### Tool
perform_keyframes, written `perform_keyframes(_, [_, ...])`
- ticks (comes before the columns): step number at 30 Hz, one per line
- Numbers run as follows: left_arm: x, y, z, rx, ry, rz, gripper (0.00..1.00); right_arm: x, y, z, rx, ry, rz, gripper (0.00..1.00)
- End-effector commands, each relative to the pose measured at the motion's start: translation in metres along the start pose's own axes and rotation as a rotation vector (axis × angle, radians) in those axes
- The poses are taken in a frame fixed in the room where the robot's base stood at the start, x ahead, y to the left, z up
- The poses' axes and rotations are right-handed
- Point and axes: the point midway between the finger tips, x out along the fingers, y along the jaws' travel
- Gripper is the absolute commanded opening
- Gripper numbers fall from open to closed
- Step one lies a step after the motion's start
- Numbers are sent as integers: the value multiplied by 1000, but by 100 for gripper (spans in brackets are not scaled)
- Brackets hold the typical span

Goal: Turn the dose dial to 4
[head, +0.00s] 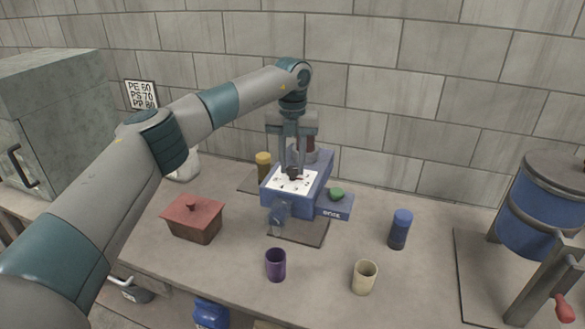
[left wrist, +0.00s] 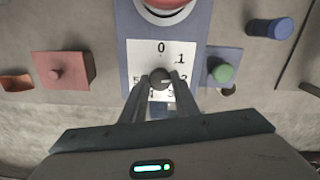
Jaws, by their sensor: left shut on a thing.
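The dose dial is a dark round knob (left wrist: 160,74) on a white number plate (left wrist: 145,58), which is fixed to a blue machine (head: 312,178). In the left wrist view the plate shows 0 at the top, 1 and 2 down the right side, and 3, 4 and 5 round the lower part, partly covered by my fingers. My left gripper (head: 292,172) points down over the plate and is shut on the knob, with one finger on each side. I cannot make out a pointer on the knob. My right gripper is not in view.
A green button (head: 337,194) sits on a side box marked "once". A red-brown lidded box (head: 193,218), a purple cup (head: 276,264), a cream cup (head: 365,276) and a blue-capped jar (head: 400,229) stand around. A blue drum (head: 545,205) is at right. A sign (head: 142,94) shows PE 60, PS 70.

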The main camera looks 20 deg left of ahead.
Motion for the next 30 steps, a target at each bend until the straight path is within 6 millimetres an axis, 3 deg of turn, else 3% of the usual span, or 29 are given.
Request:
perform_keyframes(12, [0,0,1,393,-3,0,5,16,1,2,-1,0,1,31])
perform_keyframes(30, [-2,0,1,963,-4,0,5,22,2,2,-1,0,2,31])
